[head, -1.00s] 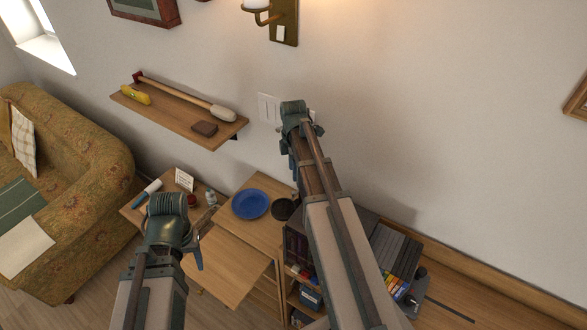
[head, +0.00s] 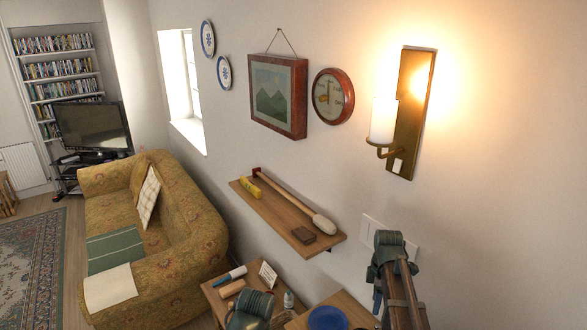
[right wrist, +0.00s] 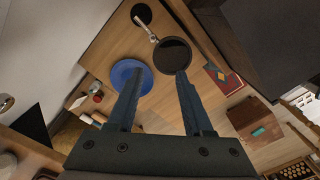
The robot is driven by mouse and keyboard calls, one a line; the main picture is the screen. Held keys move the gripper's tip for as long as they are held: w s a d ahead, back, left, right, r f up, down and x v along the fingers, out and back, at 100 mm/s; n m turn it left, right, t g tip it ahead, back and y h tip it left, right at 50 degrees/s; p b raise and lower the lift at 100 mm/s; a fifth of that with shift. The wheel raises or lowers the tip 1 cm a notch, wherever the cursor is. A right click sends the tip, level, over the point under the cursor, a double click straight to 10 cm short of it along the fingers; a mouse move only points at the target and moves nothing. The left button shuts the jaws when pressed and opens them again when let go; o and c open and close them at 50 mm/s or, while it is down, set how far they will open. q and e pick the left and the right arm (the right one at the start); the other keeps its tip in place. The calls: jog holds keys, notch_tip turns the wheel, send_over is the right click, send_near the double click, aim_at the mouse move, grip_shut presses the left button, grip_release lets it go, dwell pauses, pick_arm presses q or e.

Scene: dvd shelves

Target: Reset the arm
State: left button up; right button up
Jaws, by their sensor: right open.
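My right arm (head: 395,265) reaches up near the wall at the lower right of the head view. My right gripper (head: 377,299) shows only as a small blue part beside it. In the right wrist view my right gripper (right wrist: 156,76) is open, with nothing between its two fingers. Beyond the fingertips are a blue plate (right wrist: 128,70) and a dark round pan (right wrist: 172,55) on a wooden top. My left arm (head: 250,308) shows only as a green joint at the bottom of the head view; its gripper is out of the picture.
A wall shelf (head: 278,208) holds a mallet-like tool, a yellow item and a brown block. A lit wall lamp (head: 408,115) juts out at the upper right. A patterned sofa (head: 190,225) stands left. A low table (head: 215,296) with small items is at the bottom.

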jog(key=s+a+f+m+b, duration=0.3)
jog(key=s+a+f+b, duration=0.2)
jog(key=a+f+b, duration=0.1)
jog(key=s+a+f+m+b, duration=0.3)
jog(key=s+a+f+b, duration=0.2)
jog(key=a+f+b, duration=0.2)
jog(key=s+a+f+m+h+b, duration=0.1)
jog(key=s+a+f+m+b, duration=0.3)
jog(key=s+a+f+b, duration=0.2)
jog(key=shift+a+f+b, duration=0.1)
jog(key=shift+a+f, duration=0.3)
jog(key=shift+a, duration=0.3)
jog(key=shift+a+f+b, duration=0.1)
jog(key=shift+a+f, duration=0.25)
jog(key=shift+a, duration=0.4)
jog(key=shift+a+f+b, duration=0.1)
jog(key=shift+a+f, duration=0.3)
jog(key=shift+a, duration=0.3)
jog(key=shift+s+a+f+m, duration=0.15)
jog(key=shift+s+a+m, duration=0.15)
jog(key=shift+s, duration=0.1)
